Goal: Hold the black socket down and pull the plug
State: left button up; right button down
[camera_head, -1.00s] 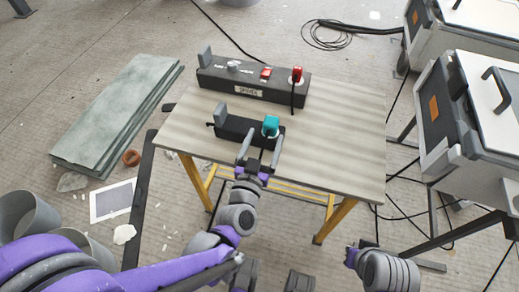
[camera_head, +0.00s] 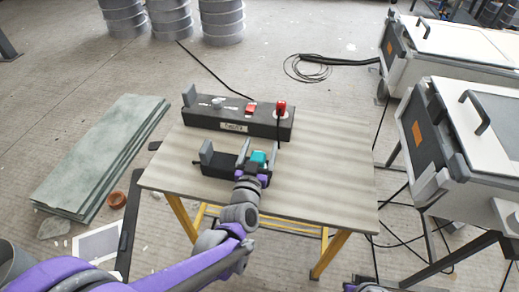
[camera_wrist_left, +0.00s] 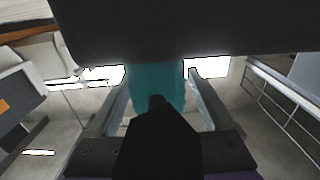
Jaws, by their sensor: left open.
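The black socket (camera_head: 222,164) is a dark block with a grey upright tab at its left end, lying on the table's front half. The teal plug (camera_head: 258,158) sits at its right end. My left gripper (camera_head: 259,153) is open, with one finger on each side of the plug. In the left wrist view the teal plug (camera_wrist_left: 155,80) shows between the spread fingers, with gaps beside it, under the dark socket body (camera_wrist_left: 180,30). A small part of my right arm's end (camera_head: 365,285) shows at the bottom edge; its jaws cannot be made out.
A longer black power strip (camera_head: 238,118) with a red switch and a red plug (camera_head: 281,105) stands behind on the table (camera_head: 330,165). The table's right side is clear. White-and-grey machines (camera_head: 470,150) stand right; grey-green slabs (camera_head: 100,155) lie left.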

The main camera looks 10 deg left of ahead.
pick_arm(q)
grip_shut()
dwell(0.6)
